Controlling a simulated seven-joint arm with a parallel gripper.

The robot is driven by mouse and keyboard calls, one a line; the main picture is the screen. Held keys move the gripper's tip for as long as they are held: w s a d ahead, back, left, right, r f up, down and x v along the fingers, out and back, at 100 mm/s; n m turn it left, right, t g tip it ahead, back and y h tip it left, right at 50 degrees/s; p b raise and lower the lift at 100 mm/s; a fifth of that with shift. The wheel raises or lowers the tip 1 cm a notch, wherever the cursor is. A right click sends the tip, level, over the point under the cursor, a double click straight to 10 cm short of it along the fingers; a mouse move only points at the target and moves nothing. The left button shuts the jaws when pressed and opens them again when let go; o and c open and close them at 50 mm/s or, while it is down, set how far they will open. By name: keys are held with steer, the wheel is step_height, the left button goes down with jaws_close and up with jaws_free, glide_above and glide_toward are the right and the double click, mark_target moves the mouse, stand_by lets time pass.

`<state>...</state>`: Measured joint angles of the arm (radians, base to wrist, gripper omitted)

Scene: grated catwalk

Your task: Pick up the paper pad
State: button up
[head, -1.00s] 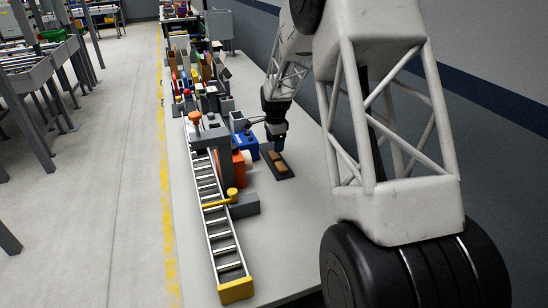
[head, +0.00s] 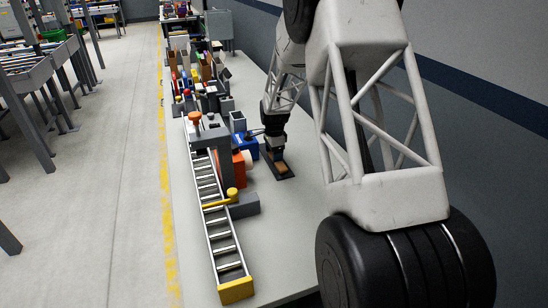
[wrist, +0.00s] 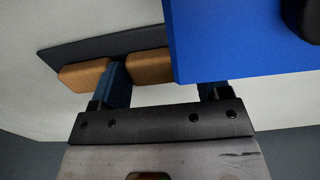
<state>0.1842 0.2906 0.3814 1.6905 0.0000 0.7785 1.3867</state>
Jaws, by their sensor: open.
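A dark flat plate (head: 283,176) lies on the bench at its right side, with a brown block (head: 282,168) on it. In the wrist view the plate (wrist: 75,48) carries brown pieces to the left (wrist: 85,75) and right (wrist: 147,65) of one finger; I cannot tell if they are one block. Nothing is plainly readable as a paper pad; I cannot tell if these are it. My gripper (head: 277,155) is open, low over the plate. In the wrist view my gripper (wrist: 165,85) has one finger against or before the brown pieces and the other partly hidden by a blue box.
The blue box (wrist: 240,40) stands close beside my gripper, left of it in the head view (head: 249,148). An orange block (head: 237,165), a grey stand and a roller track (head: 222,238) stand further left. Bench is clear at front right (head: 285,235).

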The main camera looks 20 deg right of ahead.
stand_by(0.3)
steer(key=c, duration=0.5)
steer(key=shift+c, duration=0.2)
steer(key=shift+r, duration=0.1)
steer(key=shift+r, duration=0.4)
step_height(320, 180, up, 3)
steer(key=shift+s+f, duration=0.15)
steer(key=s+a, duration=0.1)
steer(key=s, duration=0.4)
steer(key=s+a+r, duration=0.1)
steer(key=s, duration=0.4)
steer(key=s+a, duration=0.1)
steer(key=s, duration=0.4)
steer(key=shift+s+r, duration=0.15)
steer(key=shift+s, duration=0.05)
